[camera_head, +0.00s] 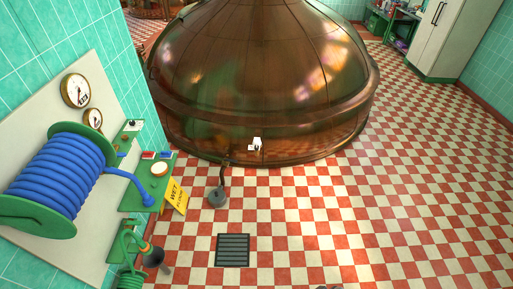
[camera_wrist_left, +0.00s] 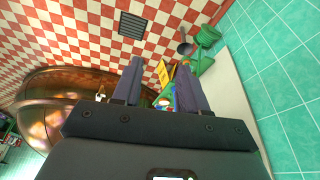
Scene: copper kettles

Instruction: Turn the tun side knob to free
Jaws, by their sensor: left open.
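The large copper tun (camera_head: 262,60) stands on the checkered floor at the top middle of the head view. A small white fitting (camera_head: 256,144) sits low on its near side, and I cannot tell whether it is the side knob or how it is turned. The tun (camera_wrist_left: 65,85) also shows at the left of the left wrist view, upside down, with a small white patch near its edge. My left gripper (camera_wrist_left: 160,66) is open and empty, its two dark fingers apart and well away from the tun.
A blue hose reel (camera_head: 60,178) is on the left wall panel below gauges. A green shelf (camera_head: 133,197) and a yellow wet floor sign (camera_head: 176,196) stand beside it. A dark pan-like thing (camera_head: 217,197) and a floor grate (camera_head: 232,250) lie ahead. The right floor is clear.

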